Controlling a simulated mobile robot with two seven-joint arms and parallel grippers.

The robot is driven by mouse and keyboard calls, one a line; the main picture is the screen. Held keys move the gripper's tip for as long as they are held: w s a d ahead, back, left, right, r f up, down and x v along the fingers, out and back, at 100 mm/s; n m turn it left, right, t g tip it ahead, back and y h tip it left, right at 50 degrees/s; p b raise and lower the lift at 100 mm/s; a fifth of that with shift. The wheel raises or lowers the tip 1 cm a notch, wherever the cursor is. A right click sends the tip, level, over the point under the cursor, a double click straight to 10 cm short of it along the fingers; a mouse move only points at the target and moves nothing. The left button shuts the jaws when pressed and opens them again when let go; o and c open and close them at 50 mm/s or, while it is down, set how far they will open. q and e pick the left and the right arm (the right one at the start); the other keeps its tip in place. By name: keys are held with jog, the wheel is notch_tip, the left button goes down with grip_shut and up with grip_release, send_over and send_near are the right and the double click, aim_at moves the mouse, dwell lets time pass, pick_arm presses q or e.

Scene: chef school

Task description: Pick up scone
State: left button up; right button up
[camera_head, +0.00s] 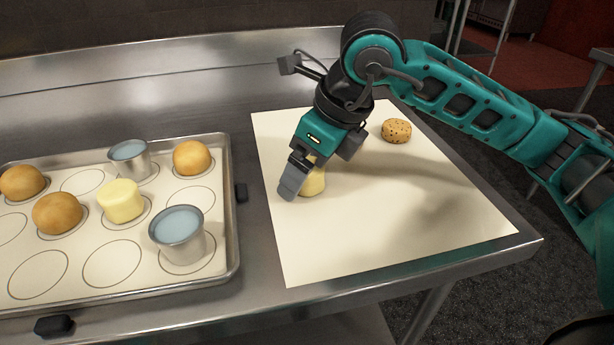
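A pale yellow, round, smooth piece (315,181), which seems to be the scone, sits on the cream sheet (400,225) near its left side. My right gripper (319,165) is directly over it, pointing down. Its fingers look spread apart, with the near finger in front of the piece's left side. That finger hides part of the piece, and I cannot tell whether it touches. A brown speckled round piece (396,131) lies farther back and right on the sheet. My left gripper is not in view.
A metal tray (232,225) at the left holds several golden buns, a pale yellow piece (121,201) and two metal cups (181,236) with bluish contents. The steel table (262,302) has a raised back wall. The sheet's front and right areas are clear.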

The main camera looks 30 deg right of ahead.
jog(key=shift+f, duration=0.2)
jog(key=c, duration=1.1)
jog(key=shift+r, duration=0.15)
